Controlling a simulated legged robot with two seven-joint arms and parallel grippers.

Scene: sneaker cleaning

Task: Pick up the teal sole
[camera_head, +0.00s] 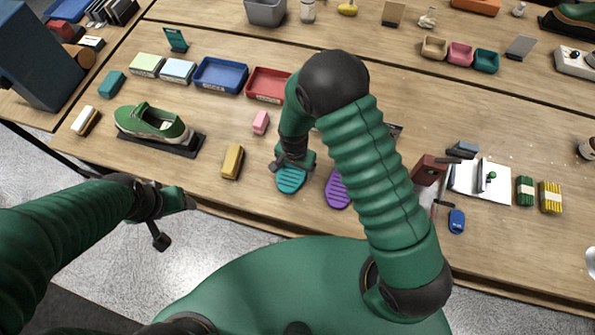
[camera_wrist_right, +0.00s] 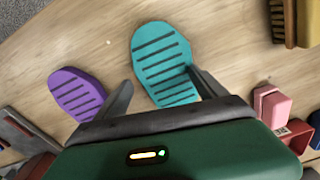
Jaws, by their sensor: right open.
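The teal sole (camera_head: 291,179) lies flat on the wooden table near its front edge, with dark grooves across it. My right gripper (camera_head: 292,165) is low over its far end and hides part of it. In the right wrist view the teal sole (camera_wrist_right: 160,55) reaches in between the two spread fingers of my right gripper (camera_wrist_right: 162,92), closer to the right finger; I cannot tell if it touches. My left gripper (camera_head: 172,210) is off the table's front edge, away from the soles; its jaw state is unclear.
A purple sole (camera_head: 338,188) lies just right of the teal one. A wooden brush (camera_head: 232,161) stands to the left, and a pink block (camera_head: 261,123) lies behind. A green sneaker (camera_head: 153,123) rests on a dark stand (camera_head: 190,147). Blue (camera_head: 220,75) and red (camera_head: 267,84) trays sit farther back.

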